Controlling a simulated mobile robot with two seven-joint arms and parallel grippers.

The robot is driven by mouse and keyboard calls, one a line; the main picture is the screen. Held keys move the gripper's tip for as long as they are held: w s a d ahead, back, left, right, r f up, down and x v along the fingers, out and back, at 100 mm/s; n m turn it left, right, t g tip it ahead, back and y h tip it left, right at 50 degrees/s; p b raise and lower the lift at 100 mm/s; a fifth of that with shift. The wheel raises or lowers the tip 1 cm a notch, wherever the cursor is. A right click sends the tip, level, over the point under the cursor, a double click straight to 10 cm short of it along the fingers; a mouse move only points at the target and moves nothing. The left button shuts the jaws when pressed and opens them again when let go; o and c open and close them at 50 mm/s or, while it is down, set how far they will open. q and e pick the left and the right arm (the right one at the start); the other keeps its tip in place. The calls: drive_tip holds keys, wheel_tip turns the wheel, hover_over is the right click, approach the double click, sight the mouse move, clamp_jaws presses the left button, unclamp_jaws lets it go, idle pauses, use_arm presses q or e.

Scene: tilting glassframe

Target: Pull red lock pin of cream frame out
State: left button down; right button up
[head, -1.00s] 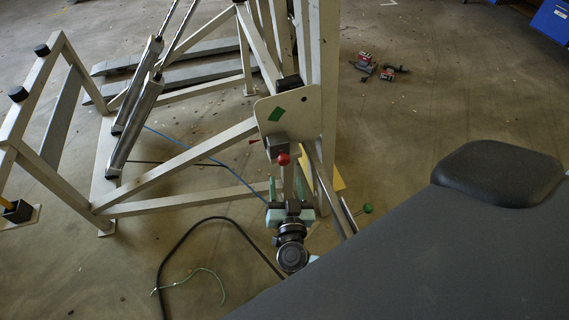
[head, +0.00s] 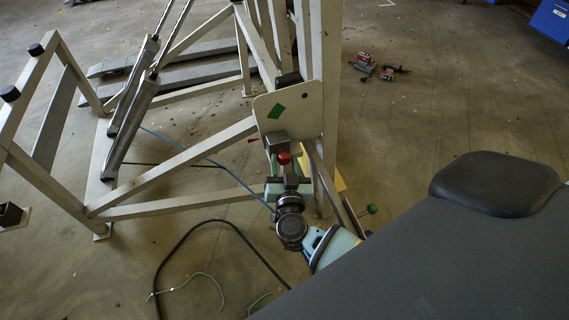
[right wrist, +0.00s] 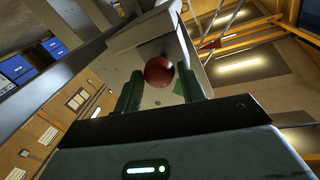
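The cream frame (head: 175,168) stands at the left and centre of the head view, with a cream plate (head: 311,100) bearing a green mark. The lock pin's red ball knob (head: 284,158) sticks out of a grey block (head: 276,138) below the plate. My right gripper (head: 287,163) is open, with its green fingers on either side of the knob. The pin's shaft is hidden behind the knob. My left gripper is out of view.
A green knob (head: 371,209) on a rod sits right of my right gripper. Black cable (head: 185,238) and green cord (head: 205,276) lie on the floor. Red tools (head: 364,60) lie behind, and a blue bin (head: 552,20) stands far right. The floor right of the frame is mostly clear.

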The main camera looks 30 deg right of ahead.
sight(286, 163)
clamp_jaws()
drive_tip(key=shift+p+v, duration=0.7)
drive_tip(key=shift+v, duration=0.1)
drive_tip(key=shift+s+r, duration=0.1)
drive_tip(key=shift+s, duration=0.35)
drive_tip(key=shift+s+p, duration=0.2)
drive_tip(key=shift+p, duration=0.2)
drive_tip(key=shift+a+f, duration=0.1)
drive_tip(key=shift+f, duration=0.15)
unclamp_jaws()
drive_tip(key=o, duration=0.4)
drive_tip(key=shift+s+r, duration=0.1)
drive_tip(key=shift+s, duration=0.1)
drive_tip(key=shift+w, duration=0.1)
